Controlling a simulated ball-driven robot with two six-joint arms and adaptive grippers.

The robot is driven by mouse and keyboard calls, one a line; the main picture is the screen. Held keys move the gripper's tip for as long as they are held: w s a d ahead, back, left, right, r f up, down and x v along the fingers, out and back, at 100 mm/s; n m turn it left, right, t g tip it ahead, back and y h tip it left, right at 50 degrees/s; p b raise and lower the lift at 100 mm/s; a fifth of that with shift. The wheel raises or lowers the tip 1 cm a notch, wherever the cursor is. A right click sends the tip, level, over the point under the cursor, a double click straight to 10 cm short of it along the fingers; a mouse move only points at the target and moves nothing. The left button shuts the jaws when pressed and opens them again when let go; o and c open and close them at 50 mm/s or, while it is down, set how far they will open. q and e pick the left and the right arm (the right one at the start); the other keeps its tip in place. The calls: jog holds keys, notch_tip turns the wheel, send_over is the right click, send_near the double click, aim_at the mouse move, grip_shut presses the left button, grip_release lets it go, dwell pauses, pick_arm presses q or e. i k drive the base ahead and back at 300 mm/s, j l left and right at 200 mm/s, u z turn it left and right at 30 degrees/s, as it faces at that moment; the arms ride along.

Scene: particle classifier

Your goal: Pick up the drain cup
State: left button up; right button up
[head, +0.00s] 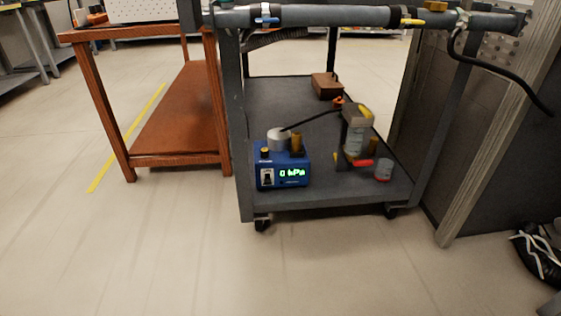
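A small clear cup with a red base (383,170), which looks like the drain cup, stands upright on the lower shelf of the grey cart, near its front right. Just left of it is an upright assembly with a clear cylinder (354,142), a grey-brown top and a red part low down. I cannot tell for sure which of these is the drain cup. A black part with pale links at the lower right edge seems to be my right gripper (536,255). It is cut off, well apart from the cart, and its fingers are unclear. My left gripper is out of view.
A blue pump with a green display (283,170) stands on the cart's lower shelf (338,190). A brown box (326,86) lies behind. The cart's top bar (340,16) overhangs the shelf. An orange table (180,110) is left; a grey panel stands right. The front floor is clear.

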aim_at(384, 170)
jog(key=i+l, duration=0.15)
jog(key=i, duration=0.3)
jog(key=i+l, duration=0.1)
jog(key=i, duration=0.35)
jog(key=i+l, duration=0.15)
jog(key=i, duration=0.3)
